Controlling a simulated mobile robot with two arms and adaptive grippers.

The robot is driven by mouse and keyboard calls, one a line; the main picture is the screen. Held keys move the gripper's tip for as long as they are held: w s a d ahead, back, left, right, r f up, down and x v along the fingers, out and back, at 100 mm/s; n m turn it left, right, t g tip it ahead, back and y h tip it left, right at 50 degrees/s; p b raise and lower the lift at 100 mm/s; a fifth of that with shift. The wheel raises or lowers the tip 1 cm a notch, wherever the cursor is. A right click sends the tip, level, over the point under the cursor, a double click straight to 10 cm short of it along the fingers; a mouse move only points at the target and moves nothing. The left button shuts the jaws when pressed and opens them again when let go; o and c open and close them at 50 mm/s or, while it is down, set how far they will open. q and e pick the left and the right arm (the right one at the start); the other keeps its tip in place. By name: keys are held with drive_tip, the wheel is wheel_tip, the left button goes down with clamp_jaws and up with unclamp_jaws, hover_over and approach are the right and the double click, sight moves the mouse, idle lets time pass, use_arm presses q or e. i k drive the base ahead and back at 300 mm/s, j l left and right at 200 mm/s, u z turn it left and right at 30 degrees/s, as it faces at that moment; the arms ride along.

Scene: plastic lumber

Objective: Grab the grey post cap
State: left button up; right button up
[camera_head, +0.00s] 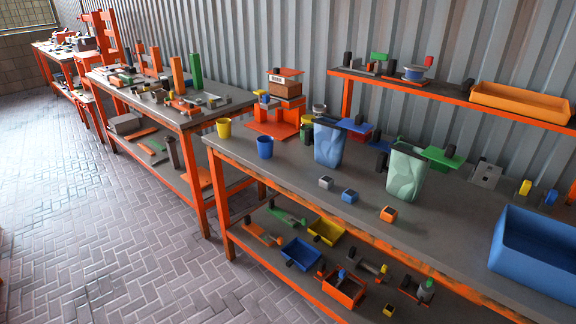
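A small grey block-like piece (326,182), which looks like the grey post cap, sits on the near workbench (290,185) close to its front edge. A similar blue piece (349,196) and an orange piece (388,213) sit to its right, apart from it, in a loose row. The grey piece stands in front of the light blue bag-like container (329,144), with bare tabletop around it. Neither of my grippers shows in the head view.
A yellow cup (224,128) and a blue cup (265,147) stand left of the row. A pale green container (405,172) stands behind the orange piece. A large blue bin (535,248) is at right. A raised shelf (440,92) runs along the back.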

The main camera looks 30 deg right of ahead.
sight(326, 182)
drive_tip(key=i+j+z, duration=0.1)
drive_tip(key=i+z, duration=0.2)
drive_tip(key=i, duration=0.2)
drive_tip(key=i+j+z, duration=0.2)
drive_tip(key=i+z, duration=0.15)
drive_tip(key=i, duration=0.15)
